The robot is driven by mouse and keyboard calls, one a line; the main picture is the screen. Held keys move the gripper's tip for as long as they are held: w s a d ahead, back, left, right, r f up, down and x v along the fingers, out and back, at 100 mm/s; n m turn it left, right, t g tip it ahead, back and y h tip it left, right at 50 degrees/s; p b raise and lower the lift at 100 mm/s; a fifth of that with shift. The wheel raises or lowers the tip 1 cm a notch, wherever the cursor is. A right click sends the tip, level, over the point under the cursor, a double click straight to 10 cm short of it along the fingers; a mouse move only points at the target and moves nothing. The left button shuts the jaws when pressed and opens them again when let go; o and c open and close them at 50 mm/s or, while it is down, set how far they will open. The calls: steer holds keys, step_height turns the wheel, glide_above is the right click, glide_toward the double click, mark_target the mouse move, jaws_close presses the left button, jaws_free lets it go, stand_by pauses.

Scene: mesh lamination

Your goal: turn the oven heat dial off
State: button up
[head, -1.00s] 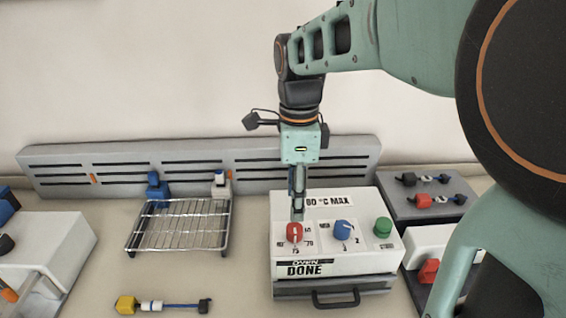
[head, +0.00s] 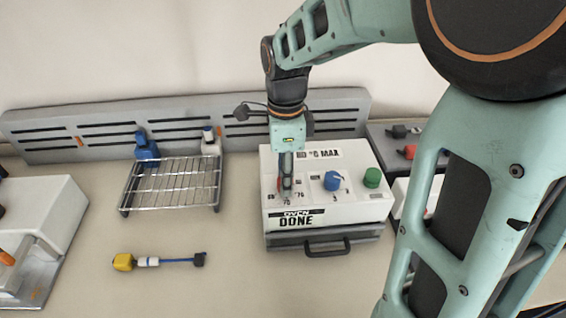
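The oven (head: 325,224) is a white box with a label reading "OVEN DONE" and a dark drawer front with a handle. The red dial (head: 281,186) is at the left of its top panel, with numbers around it, and is mostly hidden by my gripper (head: 286,190). The blue dial (head: 332,181) and the green knob (head: 372,177) are to its right. My gripper points down over the red dial, its fingers at or against it. I cannot tell whether the fingers are closed on it or which way the dial points.
A wire rack (head: 172,185) stands to the left of the oven, with a slotted grey rail (head: 60,140) behind. A yellow-and-blue tool (head: 150,262) lies in front. A white device (head: 35,225) is at far left. My arm covers the right side.

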steer(key=c, duration=0.7)
